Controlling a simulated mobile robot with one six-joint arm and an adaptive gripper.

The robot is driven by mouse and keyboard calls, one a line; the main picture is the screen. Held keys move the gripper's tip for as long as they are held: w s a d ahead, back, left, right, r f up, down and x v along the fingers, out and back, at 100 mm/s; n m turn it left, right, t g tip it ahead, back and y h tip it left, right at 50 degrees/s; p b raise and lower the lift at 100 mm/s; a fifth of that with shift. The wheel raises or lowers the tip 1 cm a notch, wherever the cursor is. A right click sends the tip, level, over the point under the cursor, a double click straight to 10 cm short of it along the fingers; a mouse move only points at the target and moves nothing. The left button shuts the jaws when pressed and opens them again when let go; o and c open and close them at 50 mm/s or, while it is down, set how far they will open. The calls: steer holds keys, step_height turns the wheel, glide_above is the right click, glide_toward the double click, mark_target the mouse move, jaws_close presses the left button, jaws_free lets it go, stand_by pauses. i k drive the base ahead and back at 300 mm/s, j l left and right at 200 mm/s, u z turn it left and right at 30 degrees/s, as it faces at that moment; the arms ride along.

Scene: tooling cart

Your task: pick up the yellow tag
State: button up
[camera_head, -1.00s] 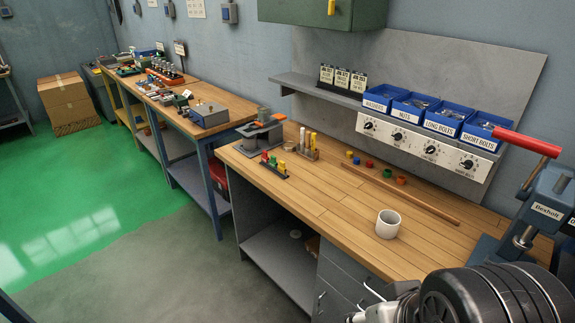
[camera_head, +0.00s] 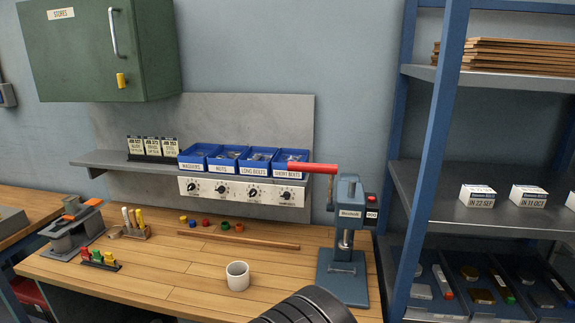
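A small yellow tag (camera_head: 121,80) is on the front of the green wall cabinet (camera_head: 75,55), low on the door and below its metal handle (camera_head: 113,32). Nothing covers it. How it is fixed to the door is too small to tell. My gripper is not in view. Only a black ribbed part of my arm shows at the bottom edge, far below the cabinet.
A grey shelf (camera_head: 110,160) below the cabinet carries job cards (camera_head: 152,148) and blue bins (camera_head: 228,160). On the wooden bench (camera_head: 190,265) stand a white mug (camera_head: 237,276), a press (camera_head: 345,250) and small coloured parts. Blue shelving (camera_head: 425,160) stands right.

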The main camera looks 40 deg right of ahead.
mark_target(109, 261)
steer(key=i+j+z, duration=0.15)
steer(key=i+j, duration=0.5)
steer(key=i+j+z, duration=0.2)
steer(key=i+j, duration=0.5)
steer(key=i+j+z, duration=0.15)
steer(key=i+j, duration=0.55)
steer(key=j, duration=0.1)
